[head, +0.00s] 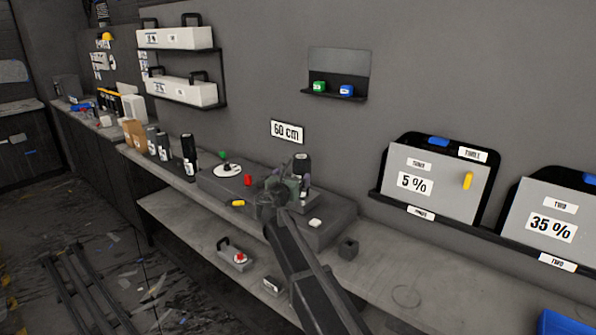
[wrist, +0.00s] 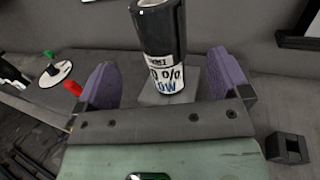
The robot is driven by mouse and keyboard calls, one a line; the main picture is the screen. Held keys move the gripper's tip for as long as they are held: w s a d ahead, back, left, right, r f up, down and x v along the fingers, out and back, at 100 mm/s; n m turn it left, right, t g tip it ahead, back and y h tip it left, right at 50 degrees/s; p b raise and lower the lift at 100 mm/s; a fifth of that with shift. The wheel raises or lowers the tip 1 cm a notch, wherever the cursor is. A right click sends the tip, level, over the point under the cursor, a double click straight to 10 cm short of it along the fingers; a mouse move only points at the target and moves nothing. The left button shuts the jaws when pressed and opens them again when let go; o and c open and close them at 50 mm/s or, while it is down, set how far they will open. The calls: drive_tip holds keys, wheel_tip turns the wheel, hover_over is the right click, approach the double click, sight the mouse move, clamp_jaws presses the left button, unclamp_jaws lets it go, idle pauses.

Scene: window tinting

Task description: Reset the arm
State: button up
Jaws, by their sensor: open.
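My gripper (wrist: 165,90) is open in the wrist view, with its two purple fingers spread apart. A dark cylindrical can with a white label (wrist: 160,45) stands upright just beyond and between the fingers, on a grey block. I see a gap on each side of it, so it does not look gripped. In the head view my gripper (head: 290,188) is over the grey raised platform on the bench, and the same can (head: 301,163) shows just behind it. My arm reaches up to it from the bottom of the picture.
A red piece (head: 248,180), a yellow piece (head: 238,203) and a white piece (head: 315,223) lie around the platform. A small dark block (head: 348,248) stands to its right. Dark bottles (head: 189,155) line the left. Tint panels (head: 435,182) lean on the wall ledge. The bench's right front is mostly clear.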

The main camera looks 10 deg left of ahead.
drive_tip(key=s+d+f+m+g+h+p, duration=0.1)
drive_tip(key=s+d+f+m+g, duration=0.45)
drive_tip(key=s+d+m, duration=0.45)
drive_tip(key=s+d+f+m+g+h, duration=0.1)
drive_tip(key=s+d+f+m+g, duration=0.45)
drive_tip(key=s+m, duration=0.5)
drive_tip(key=s+d+f+m+g+y+p, duration=0.1)
drive_tip(key=s+d+m+g+y, duration=0.2)
drive_tip(key=s+d+m, duration=0.3)
drive_tip(key=s+d+f+m+g+y+p, duration=0.1)
drive_tip(key=s+d+m, duration=0.5)
drive_tip(key=s, duration=0.7)
drive_tip(key=shift+s+d+f+m+g+y, duration=0.3)
drive_tip(key=shift+d+f+g+y, duration=0.2)
drive_tip(key=shift+d+g+y, duration=0.55)
drive_tip(key=shift+w+a, duration=0.1)
drive_tip(key=shift+a, duration=0.05)
